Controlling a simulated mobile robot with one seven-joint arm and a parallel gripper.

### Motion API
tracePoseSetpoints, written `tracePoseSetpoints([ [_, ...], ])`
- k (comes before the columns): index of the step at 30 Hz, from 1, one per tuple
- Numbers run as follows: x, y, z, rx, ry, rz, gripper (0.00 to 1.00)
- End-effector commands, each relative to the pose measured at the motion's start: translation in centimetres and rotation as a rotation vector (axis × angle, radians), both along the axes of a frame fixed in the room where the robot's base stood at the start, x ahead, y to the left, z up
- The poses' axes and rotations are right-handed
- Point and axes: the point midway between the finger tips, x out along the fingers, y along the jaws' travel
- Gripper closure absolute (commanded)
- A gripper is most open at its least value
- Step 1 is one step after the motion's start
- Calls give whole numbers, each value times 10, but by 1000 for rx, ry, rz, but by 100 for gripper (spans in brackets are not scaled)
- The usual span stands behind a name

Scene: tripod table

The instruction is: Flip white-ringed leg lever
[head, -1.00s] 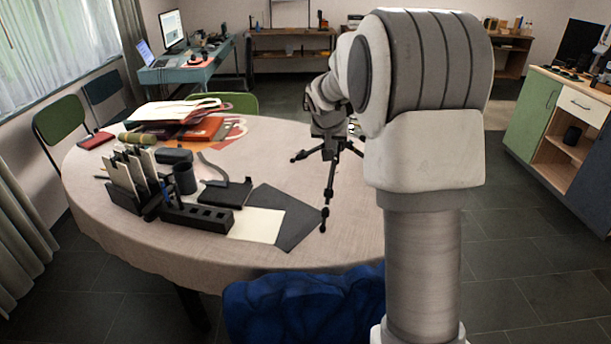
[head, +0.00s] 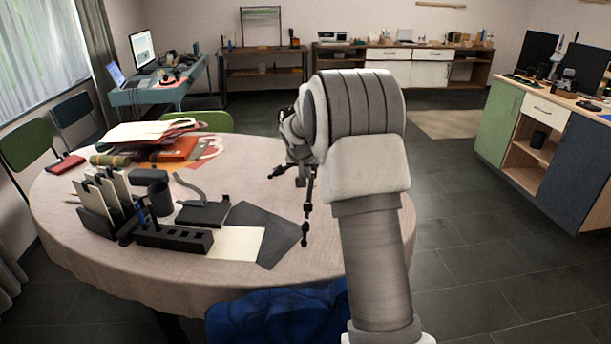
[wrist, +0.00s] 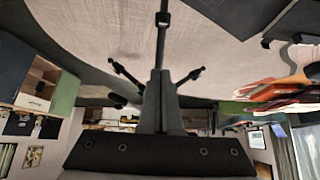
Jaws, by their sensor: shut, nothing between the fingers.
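A black tripod stands on the cloth-covered table (head: 110,245). In the head view one leg (head: 308,200) reaches toward the near side, and my arm covers much of the rest. In the wrist view, one tripod leg (wrist: 162,38) runs up the middle, with other leg parts to either side (wrist: 124,74). My gripper (wrist: 160,76) is shut and empty, its fingers together and overlapping the tripod's centre in the picture; I cannot tell whether they touch it. My arm hides the gripper in the head view. I cannot make out a white ring or its lever.
A black organizer (head: 172,238), a dark cup (head: 160,198), a dark sheet (head: 268,232) and a pile of folders (head: 165,143) lie left of the tripod. A blue chair (head: 275,318) stands at the near edge. Floor right of the table is open, up to a cabinet (head: 540,150).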

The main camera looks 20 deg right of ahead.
Motion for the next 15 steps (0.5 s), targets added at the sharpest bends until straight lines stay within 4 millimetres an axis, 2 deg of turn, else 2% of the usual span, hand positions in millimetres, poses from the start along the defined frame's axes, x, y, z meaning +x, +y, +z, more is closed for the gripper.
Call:
tracePoseSetpoints([
  [3,12,-7,-21,2,2,-1,100],
  [11,36,-22,-59,1,2,0,100],
  [15,22,-13,-74,0,3,2,100],
])
